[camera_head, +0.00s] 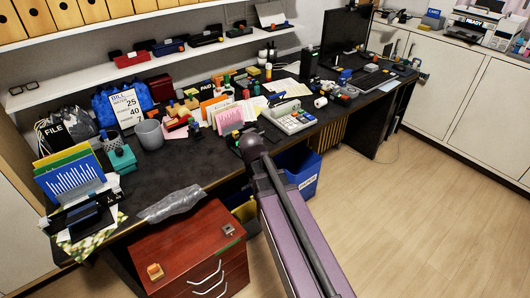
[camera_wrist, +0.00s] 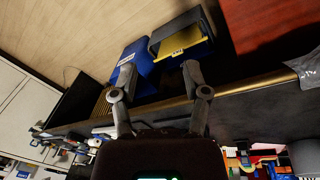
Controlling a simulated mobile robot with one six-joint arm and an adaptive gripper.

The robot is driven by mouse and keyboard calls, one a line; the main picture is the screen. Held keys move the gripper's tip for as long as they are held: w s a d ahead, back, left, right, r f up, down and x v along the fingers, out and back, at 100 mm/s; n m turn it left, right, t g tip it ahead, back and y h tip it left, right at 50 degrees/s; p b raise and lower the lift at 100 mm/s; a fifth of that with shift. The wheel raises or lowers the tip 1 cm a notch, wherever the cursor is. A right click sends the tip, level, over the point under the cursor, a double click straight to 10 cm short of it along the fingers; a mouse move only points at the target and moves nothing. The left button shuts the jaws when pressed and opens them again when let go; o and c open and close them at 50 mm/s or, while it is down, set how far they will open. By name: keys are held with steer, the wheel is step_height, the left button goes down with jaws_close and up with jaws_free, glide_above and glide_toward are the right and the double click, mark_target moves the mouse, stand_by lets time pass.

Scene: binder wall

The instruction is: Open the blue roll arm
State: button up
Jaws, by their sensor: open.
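I cannot tell for certain which thing is the blue roll arm. A small blue thing (camera_head: 345,76) stands on the desk near the monitor. Each is too small to tell whether any arm on it is open or shut. My gripper (camera_wrist: 158,76) is open and empty, its two fingers apart. In the head view, my arm reaches to the desk's front edge, well apart from these blue things.
The crowded desk (camera_head: 215,167) holds papers, a calculator (camera_head: 292,119), a grey cup (camera_head: 149,134) and a blue file holder (camera_head: 72,182). Below are a red drawer cabinet (camera_head: 185,245) and a blue bin (camera_head: 301,172), also in the wrist view (camera_wrist: 136,62). The floor at right (camera_head: 430,180) is clear.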

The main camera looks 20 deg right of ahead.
steer(key=s+a+n+y, duration=0.2)
steer(key=s+a, duration=0.1)
steer(key=s, duration=0.4)
steer(key=shift+s+a+g, duration=0.3)
steer(key=shift+s, duration=0.1)
steer(key=shift+f, duration=0.1)
steer(key=shift+a, duration=0.1)
